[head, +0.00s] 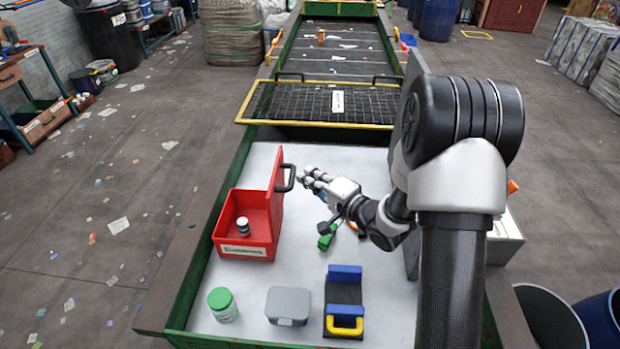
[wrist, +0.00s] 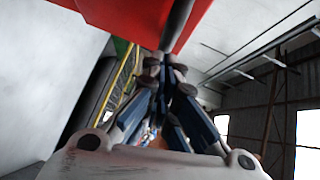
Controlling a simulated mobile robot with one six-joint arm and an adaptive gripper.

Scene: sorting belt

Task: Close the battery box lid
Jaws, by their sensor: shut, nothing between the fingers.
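The red battery box (head: 246,251) stands on the left of the white sorting surface, with a pale label on its front. Its red lid (head: 276,190) stands open, roughly upright along the box's right side, with a black handle (head: 288,179) on its right face. A small dark and white cylinder (head: 243,226) is inside the box. My gripper (head: 304,175) is shut and empty, just right of the handle, pointing left at the lid. In the wrist view the shut fingers (wrist: 163,62) reach to the red lid (wrist: 130,14); I cannot tell whether they touch it.
In front stand a green-capped jar (head: 222,304), a grey box (head: 288,304) and a black and blue block with a yellow handle (head: 344,298). A green item (head: 326,238) lies below my wrist. A yellow-framed mesh guard (head: 360,104) spans the belt behind.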

